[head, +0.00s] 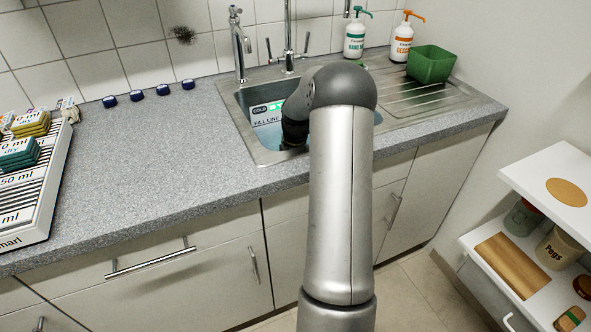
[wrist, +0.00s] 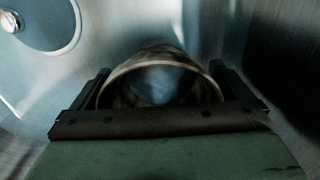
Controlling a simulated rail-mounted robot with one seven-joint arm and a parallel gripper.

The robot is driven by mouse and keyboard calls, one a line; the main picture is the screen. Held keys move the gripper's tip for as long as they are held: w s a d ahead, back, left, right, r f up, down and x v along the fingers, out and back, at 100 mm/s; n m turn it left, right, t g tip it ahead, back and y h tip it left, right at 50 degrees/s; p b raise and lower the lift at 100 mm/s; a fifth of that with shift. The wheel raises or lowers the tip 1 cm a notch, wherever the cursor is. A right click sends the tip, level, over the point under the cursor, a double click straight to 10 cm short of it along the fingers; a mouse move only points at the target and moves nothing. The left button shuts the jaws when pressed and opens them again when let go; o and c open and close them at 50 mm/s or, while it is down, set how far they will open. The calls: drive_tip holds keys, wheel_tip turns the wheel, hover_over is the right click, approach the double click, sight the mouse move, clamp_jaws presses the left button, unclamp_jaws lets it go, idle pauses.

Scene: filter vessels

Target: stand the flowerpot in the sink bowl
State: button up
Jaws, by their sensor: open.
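A round, pale-rimmed pot, which I take to be the flowerpot (wrist: 160,66), is in the wrist view, low in the metal sink bowl (wrist: 110,55). Its lower part is hidden behind my gripper, and I cannot tell whether it stands upright or leans. My gripper (wrist: 160,88) is open, with one dark finger on each side of the pot. I cannot tell whether the fingers touch it. In the head view the sink bowl (head: 240,120) is partly covered by my arm. The pot is hidden there.
A green square tub (head: 431,64) stands on the drainer (head: 425,95) right of the bowl, near two pump bottles (head: 355,36). A tap (head: 238,45) rises behind the bowl. A label card (head: 267,115) shows inside it. The counter (head: 150,140) left of the sink is mostly clear.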

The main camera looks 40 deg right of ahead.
wheel_tip(320, 180, up, 12)
drive_tip(key=shift+f+p, duration=0.2)
drive_tip(key=shift+p, duration=0.15)
idle(0.4)
